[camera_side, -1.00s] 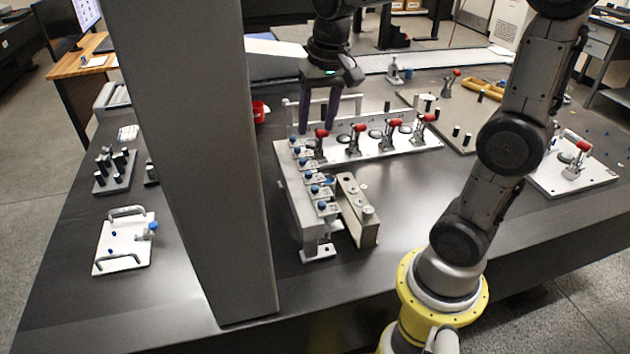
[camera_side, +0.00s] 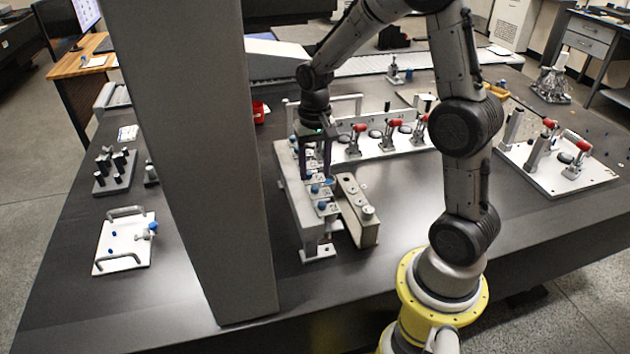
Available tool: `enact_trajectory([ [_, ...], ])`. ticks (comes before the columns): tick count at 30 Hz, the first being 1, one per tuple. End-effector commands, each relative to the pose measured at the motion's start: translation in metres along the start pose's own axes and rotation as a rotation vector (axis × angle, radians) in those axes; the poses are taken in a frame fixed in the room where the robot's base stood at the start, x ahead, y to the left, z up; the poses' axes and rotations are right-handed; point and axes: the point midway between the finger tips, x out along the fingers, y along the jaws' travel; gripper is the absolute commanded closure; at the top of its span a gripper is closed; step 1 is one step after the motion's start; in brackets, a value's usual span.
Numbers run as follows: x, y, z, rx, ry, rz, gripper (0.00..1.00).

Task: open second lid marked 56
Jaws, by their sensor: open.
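A row of small lids with blue knobs runs along a grey fixture block (camera_side: 308,225) in the middle of the table. Two front knobs show clearly: one blue knob (camera_side: 315,188) just below the fingertips and another blue knob (camera_side: 322,206) nearer the camera. The number 56 is too small to read, so I cannot tell which lid bears it. My gripper (camera_side: 316,172) points down over the row with its two dark fingers apart and nothing visibly held. It covers some of the lids behind it. I cannot tell whether the fingers touch a lid.
A slanted metal bar (camera_side: 358,222) stands right of the fixture. A white plate with red-handled clamps (camera_side: 420,124) lies behind it. Another clamp plate (camera_side: 590,178) is at the right. A grey column (camera_side: 205,170) blocks the left. Bare table lies in front.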

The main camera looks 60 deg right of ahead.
Motion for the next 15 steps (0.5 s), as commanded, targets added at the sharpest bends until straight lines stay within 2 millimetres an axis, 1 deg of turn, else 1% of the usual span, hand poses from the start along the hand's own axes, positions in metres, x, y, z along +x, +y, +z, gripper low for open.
enact_trajectory([
  [1,0.009,0.0,0.001,0.0,-0.004,0.002,0.45],
  [3,0.02,0.0,0.001,0.0,-0.004,0.002,0.45],
  [6,0.031,0.0,0.0,0.0,-0.001,0.001,0.45],
  [10,0.039,0.0,0.0,0.0,0.001,0.0,0.45],
  [15,0.042,0.0,0.0,0.0,0.001,0.0,0.45],
])
